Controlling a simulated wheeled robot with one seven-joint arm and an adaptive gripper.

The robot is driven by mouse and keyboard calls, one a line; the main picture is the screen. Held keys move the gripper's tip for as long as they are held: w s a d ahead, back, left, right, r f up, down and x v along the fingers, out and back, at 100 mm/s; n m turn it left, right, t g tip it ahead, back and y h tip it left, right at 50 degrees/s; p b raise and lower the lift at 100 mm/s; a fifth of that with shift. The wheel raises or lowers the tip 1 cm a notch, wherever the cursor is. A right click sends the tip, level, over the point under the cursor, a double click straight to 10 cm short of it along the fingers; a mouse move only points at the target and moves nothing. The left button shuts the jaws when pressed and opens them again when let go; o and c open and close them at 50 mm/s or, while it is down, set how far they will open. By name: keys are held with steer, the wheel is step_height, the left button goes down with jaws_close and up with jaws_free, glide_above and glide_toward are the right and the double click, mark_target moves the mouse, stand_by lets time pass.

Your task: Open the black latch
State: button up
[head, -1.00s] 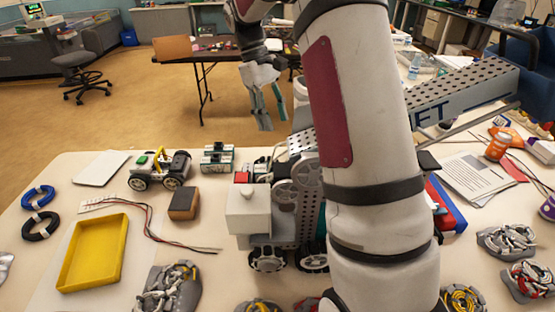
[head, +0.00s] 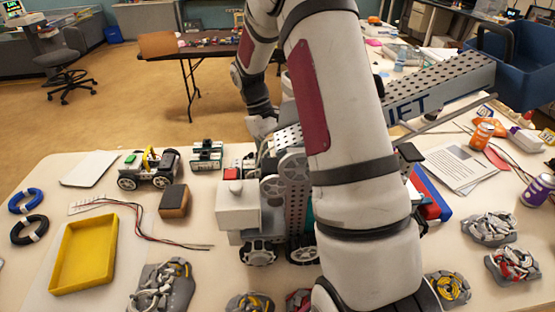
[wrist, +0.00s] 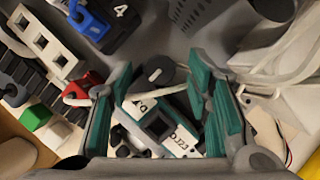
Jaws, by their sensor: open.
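In the wrist view, my gripper (wrist: 162,108) is open, with its green-padded fingers spread apart and nothing visibly held. Between and beyond the fingers is a dark round part (wrist: 155,74) with a pale mark; I cannot tell for sure whether it is the black latch. White-labelled parts (wrist: 180,140) sit below it, between the fingers. In the head view, my arm covers much of the metal robot (head: 238,205) on the table, and my fingertips are hidden behind the arm and the robot's structure.
In the wrist view, a red connector (wrist: 84,88), a blue connector (wrist: 92,20) and pale cables crowd close to the fingers. In the head view, a yellow tray (head: 84,254), a small wheeled robot (head: 150,168) and a brown block (head: 174,201) stand left on the table.

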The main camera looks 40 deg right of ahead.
steer(key=shift+s+f, duration=0.1)
steer(key=shift+f, duration=0.2)
jaws_close()
